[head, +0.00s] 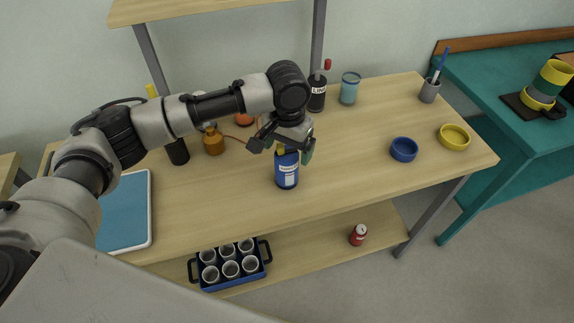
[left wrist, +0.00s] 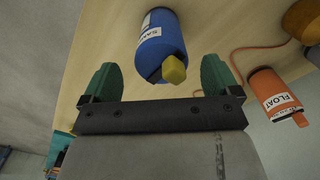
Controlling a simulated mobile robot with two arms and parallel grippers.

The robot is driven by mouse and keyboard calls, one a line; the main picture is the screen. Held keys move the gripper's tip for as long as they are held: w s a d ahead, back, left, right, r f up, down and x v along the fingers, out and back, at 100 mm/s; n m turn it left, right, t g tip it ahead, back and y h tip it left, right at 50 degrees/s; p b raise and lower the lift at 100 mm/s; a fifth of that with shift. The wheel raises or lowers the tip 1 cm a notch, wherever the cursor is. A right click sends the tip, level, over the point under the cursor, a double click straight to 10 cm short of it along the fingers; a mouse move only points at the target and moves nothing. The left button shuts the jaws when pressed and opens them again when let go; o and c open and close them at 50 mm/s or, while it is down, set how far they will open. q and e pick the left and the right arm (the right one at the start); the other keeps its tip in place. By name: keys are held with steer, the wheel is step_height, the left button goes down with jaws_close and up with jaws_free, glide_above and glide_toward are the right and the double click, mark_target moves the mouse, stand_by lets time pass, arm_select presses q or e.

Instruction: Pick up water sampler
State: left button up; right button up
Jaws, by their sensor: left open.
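The water sampler (head: 287,170) is a blue bottle with a white label and a yellow top, standing upright near the middle of the wooden table. In the left wrist view, the blue sampler (left wrist: 161,38) shows a partly readable label, and its yellow top points toward my wrist. My left gripper (head: 284,146) is open just above the sampler. Its two green fingers (left wrist: 158,78) stand apart, with the yellow top between them in the picture and a gap showing on each side. Most of the blue body lies beyond the fingertips. My right gripper is in neither view.
An orange float (left wrist: 276,92) with a cord lies nearby. A dark bottle (head: 317,95) and a teal jar (head: 349,90) stand behind. A blue ring dish (head: 404,149) and a yellow one (head: 454,137) sit right. The table front right of the sampler is clear.

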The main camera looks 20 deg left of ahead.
mark_target(287, 154)
arm_select(q)
step_height(287, 154, down, 2)
steer(key=shift+s+a+f, duration=0.1)
steer(key=shift+a+f, duration=0.05)
steer(key=shift+f, duration=0.35)
steer(key=shift+c, duration=0.5)
steer(key=c, duration=1)
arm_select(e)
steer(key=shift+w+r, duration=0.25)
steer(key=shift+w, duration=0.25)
arm_select(q)
steer(key=shift+r, duration=0.2)
